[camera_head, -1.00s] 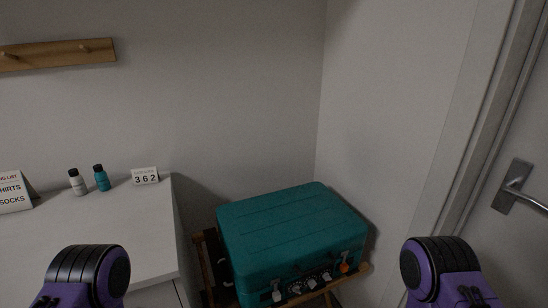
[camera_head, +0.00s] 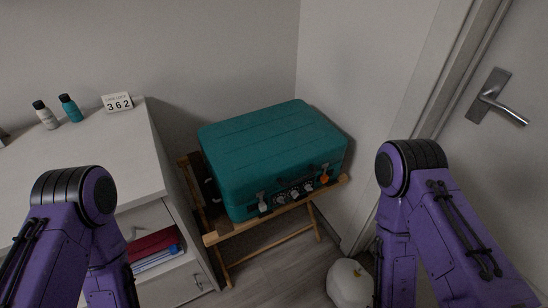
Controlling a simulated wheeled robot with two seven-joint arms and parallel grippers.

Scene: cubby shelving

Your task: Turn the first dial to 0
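A teal suitcase (camera_head: 272,152) lies shut on a wooden folding rack in the middle of the view. Its front face carries a row of small round dials (camera_head: 294,193) between two light latches. The dials' numbers are too small to read. An orange tag (camera_head: 325,179) hangs at the right end of the front. A small white sign (camera_head: 117,102) on the dresser reads 362. My purple left and right arms come in from the lower left and lower right, apart from the suitcase. Neither gripper's fingers can be seen.
The wooden rack (camera_head: 222,229) stands between the white dresser (camera_head: 78,153) and the door wall. A dresser drawer (camera_head: 145,222) is open with folded clothes inside. Two small bottles (camera_head: 70,108) stand on top. A white rounded object (camera_head: 350,284) is on the floor. A door handle (camera_head: 490,97) is at right.

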